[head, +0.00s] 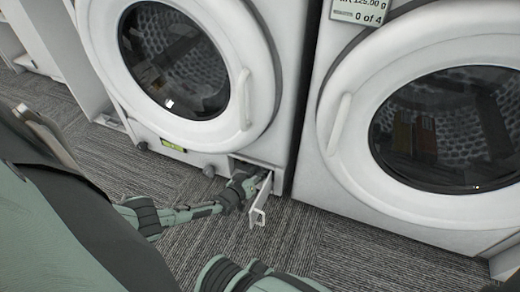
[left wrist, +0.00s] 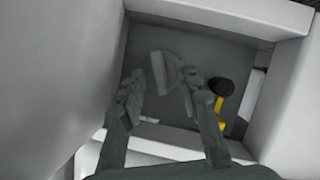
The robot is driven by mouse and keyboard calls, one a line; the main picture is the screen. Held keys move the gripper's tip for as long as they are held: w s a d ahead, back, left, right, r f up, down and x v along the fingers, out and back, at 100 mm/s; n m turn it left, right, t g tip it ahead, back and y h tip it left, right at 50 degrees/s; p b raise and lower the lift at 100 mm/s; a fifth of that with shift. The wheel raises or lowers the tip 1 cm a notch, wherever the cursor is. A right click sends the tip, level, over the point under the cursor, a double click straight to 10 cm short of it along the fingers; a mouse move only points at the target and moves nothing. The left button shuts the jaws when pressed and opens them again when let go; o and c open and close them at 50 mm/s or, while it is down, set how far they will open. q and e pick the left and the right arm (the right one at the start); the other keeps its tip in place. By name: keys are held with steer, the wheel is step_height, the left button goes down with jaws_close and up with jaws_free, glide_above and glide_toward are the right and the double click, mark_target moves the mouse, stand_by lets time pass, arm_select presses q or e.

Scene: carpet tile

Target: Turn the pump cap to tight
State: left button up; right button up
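The pump cap (left wrist: 159,72), a round grey disc with a pale upright grip bar, is at the back of the dark service recess in the left wrist view. My left gripper (left wrist: 161,82) reaches into this recess with its fingers apart, one on each side of the bar. Gaps show between the bar and both fingers. In the head view my left gripper (head: 262,180) is at the opening low on the left washer (head: 285,120), and the cap is hidden there. The bar looks close to upright, tilted slightly. My right gripper is not in view.
A white flap (head: 258,208) hangs open below the recess. A yellow and black part (left wrist: 220,98) sits right of the right finger. The recess walls (left wrist: 225,35) are close around the gripper. A second washer (head: 340,190) stands to the right. Grey carpet (head: 330,240) lies in front.

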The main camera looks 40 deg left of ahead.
arm_select(q)
steer(key=shift+s+r, duration=0.1)
steer(key=shift+s, duration=0.45)
steer(key=v, duration=1.1)
steer(key=shift+w+r, duration=0.1)
steer(key=shift+w, duration=0.05)
